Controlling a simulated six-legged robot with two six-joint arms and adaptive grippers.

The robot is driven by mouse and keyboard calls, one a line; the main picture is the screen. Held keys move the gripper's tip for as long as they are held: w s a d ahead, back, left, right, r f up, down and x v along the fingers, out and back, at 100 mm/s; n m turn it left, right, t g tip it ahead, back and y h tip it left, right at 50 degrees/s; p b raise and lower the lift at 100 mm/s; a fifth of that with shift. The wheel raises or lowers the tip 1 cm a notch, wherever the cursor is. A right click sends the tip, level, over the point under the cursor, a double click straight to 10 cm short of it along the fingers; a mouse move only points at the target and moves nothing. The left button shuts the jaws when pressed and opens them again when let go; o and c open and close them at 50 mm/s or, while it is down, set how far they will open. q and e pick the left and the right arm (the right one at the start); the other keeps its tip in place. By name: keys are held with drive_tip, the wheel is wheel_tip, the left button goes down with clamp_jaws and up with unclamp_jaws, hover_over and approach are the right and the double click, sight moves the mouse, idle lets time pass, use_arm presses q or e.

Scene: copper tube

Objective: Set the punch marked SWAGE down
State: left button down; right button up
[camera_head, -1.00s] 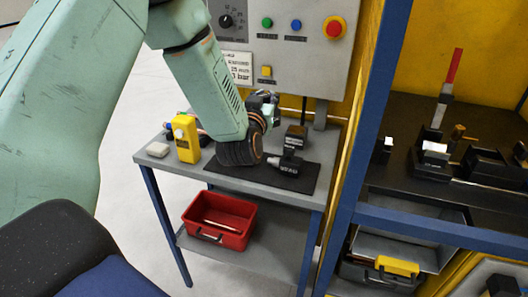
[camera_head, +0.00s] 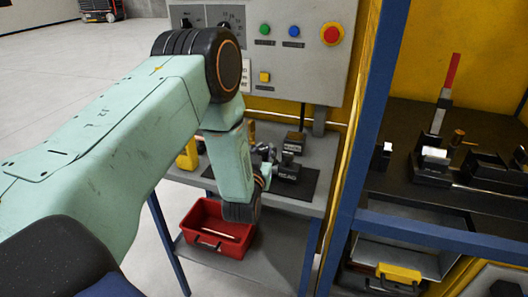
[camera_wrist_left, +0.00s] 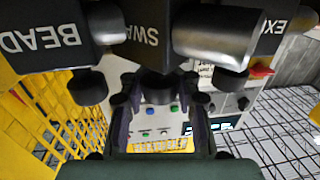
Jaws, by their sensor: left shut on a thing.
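In the left wrist view the punch marked SWAGE (camera_wrist_left: 152,42) stands in the middle, its lettering partly cut off. My left gripper (camera_wrist_left: 158,108) is shut on it, with a dark finger on either side. The punch marked BEAD (camera_wrist_left: 45,35) is to its left and a punch whose label starts EX (camera_wrist_left: 245,35) is to its right. In the head view my left gripper (camera_head: 264,160) is low at the black mat (camera_head: 298,187), beside a dark punch (camera_head: 286,171). My arm hides much of the mat there, and the held punch cannot be made out clearly. My right gripper is not in view.
A grey table (camera_head: 322,150) carries the mat, another dark block (camera_head: 294,142) and a partly hidden yellow device (camera_head: 187,156). A red bin (camera_head: 208,238) is on the shelf below. A control panel (camera_head: 290,62) stands behind, a blue post (camera_head: 368,110) to the right.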

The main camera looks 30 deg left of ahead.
use_arm(q)
drive_tip(key=shift+w, duration=0.1)
idle(0.3)
drive_tip(key=c, duration=1)
unclamp_jaws()
drive_tip(key=shift+f, duration=0.2)
drive_tip(key=shift+o, duration=0.2)
drive_tip(key=shift+s, duration=0.2)
